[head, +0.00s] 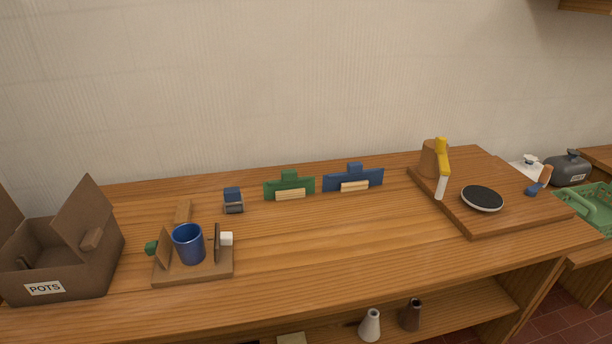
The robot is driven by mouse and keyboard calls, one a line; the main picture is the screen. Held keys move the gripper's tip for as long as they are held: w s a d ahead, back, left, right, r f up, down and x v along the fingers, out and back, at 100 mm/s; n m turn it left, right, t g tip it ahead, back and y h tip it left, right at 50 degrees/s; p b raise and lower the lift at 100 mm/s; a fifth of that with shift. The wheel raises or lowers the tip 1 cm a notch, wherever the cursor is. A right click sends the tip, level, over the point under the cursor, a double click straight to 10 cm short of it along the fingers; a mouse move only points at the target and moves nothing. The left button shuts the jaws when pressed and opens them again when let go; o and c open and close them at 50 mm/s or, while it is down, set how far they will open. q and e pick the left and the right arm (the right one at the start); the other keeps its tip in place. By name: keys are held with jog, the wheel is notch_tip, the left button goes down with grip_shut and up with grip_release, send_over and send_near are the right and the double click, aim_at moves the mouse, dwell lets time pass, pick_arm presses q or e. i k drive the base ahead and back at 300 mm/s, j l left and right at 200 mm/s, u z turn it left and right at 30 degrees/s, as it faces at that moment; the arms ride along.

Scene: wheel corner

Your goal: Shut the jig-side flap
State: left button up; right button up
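A brown box labelled "POTS" (75,280) stands at the left end of the wooden table. Its flap on the side toward the jig (85,208) stands open, raised and tilted, with a small brown block (92,239) on or against it. Another flap (8,215) stands up at the left picture edge, partly cut off. The jig (195,275) is a wooden base right of the box, with upright pieces around a blue cup (188,245). Neither of my grippers is in view.
A small blue block (233,200), a green holder (289,187) and a blue holder (353,179) stand toward the back. A raised board (500,210) at right bears a yellow-and-white tool (442,170) and a black disc (482,199). The table's middle front is clear.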

aim_at(82, 221)
jog(key=u, duration=1.35)
